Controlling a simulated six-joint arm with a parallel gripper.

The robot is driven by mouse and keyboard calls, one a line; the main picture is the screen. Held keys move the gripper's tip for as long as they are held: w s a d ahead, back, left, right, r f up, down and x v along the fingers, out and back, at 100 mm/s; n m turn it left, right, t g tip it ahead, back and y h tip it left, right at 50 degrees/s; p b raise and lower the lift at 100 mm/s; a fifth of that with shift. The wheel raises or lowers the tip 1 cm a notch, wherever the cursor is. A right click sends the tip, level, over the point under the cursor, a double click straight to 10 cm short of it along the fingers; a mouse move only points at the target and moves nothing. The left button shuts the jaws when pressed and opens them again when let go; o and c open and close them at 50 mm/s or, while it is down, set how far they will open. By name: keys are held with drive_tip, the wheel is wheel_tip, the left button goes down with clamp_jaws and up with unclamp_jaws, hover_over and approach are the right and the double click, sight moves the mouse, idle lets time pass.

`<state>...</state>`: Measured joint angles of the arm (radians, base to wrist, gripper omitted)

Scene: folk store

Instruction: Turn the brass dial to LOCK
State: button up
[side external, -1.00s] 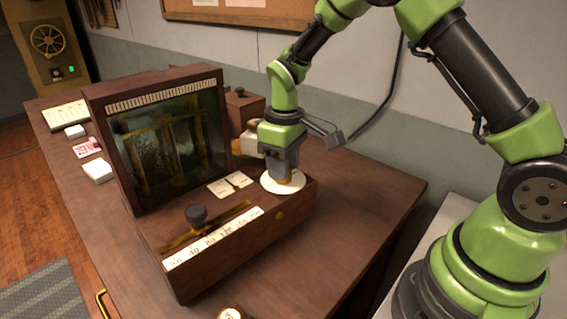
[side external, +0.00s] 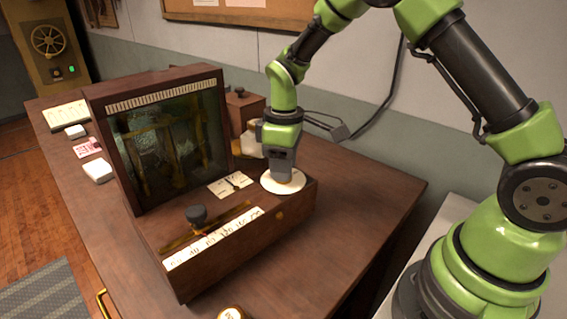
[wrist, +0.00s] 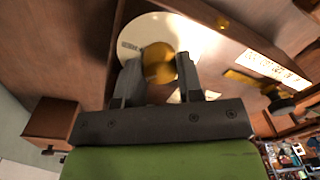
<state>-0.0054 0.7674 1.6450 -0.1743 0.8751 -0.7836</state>
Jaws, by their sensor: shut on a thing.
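The brass dial (wrist: 160,62) is a round golden knob on a white round plate (wrist: 150,28) with small lettering that I cannot read. In the side view the plate (side external: 270,184) lies on the right end of the wooden cabinet's top (side external: 158,230), and my gripper (side external: 283,174) hides the dial. In the wrist view my gripper (wrist: 158,72) points at the plate, with one finger on each side of the dial, shut on it. Which mark the dial points to cannot be told.
A tall dark-framed glass panel (side external: 220,110) stands on the cabinet left of my gripper. A small meter card (side external: 231,184) and a dark lever knob (side external: 196,214) are nearby. A wooden box (side external: 243,108) is behind. The table's right side (side external: 365,190) is clear.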

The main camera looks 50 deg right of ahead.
drive_tip(key=o, duration=0.9)
drive_tip(key=shift+r, duration=0.1)
drive_tip(key=r, duration=0.9)
drive_tip(key=shift+w+d+r, duration=0.1)
drive_tip(key=shift+d+r, duration=0.1)
drive_tip(key=shift+r, duration=0.2)
